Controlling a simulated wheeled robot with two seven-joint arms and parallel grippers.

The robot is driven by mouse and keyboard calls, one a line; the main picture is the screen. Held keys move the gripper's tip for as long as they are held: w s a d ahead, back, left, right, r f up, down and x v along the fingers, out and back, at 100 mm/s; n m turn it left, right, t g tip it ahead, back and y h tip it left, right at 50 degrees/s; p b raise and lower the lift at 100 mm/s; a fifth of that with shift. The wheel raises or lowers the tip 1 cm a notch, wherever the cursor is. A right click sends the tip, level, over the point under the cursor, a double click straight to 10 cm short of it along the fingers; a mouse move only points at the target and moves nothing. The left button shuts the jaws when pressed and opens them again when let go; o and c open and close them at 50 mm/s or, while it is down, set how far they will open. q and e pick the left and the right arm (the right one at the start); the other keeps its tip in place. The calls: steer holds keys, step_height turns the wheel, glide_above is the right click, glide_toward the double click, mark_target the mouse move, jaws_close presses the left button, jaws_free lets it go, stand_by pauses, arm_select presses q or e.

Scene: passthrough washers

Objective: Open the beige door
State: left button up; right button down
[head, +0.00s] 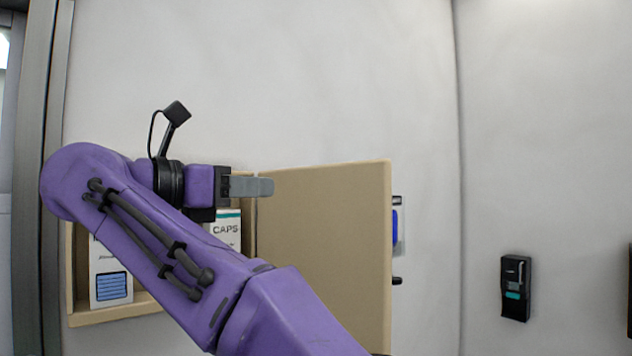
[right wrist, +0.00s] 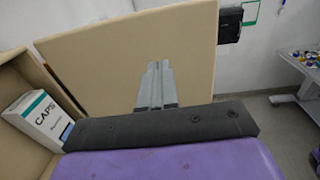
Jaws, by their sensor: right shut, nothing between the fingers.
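The beige door (head: 325,240) stands swung open on the right side of a beige wall cabinet (head: 115,312). It also shows in the right wrist view (right wrist: 105,65), in front of my fingers. My right gripper (head: 268,187) is shut and empty. Its fingertips (right wrist: 155,70) overlap the inner face of the door in the picture; I cannot tell whether they touch it. My purple right arm hides much of the cabinet opening. My left gripper is not in view.
Inside the cabinet are a box marked CAPS (head: 226,229) and another white box with a blue patch (head: 111,275). A black dispenser (head: 516,287) hangs on the right wall. A table (right wrist: 300,95) with small items stands at the right in the wrist view.

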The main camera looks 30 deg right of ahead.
mark_target(332, 189)
steer(key=d, duration=0.4)
steer(key=w+d, duration=0.1)
steer(key=d, duration=0.3)
steer(key=w+d, duration=0.1)
steer(key=d, duration=0.3)
steer(key=shift+d+f, duration=0.1)
steer(key=shift+d, duration=0.3)
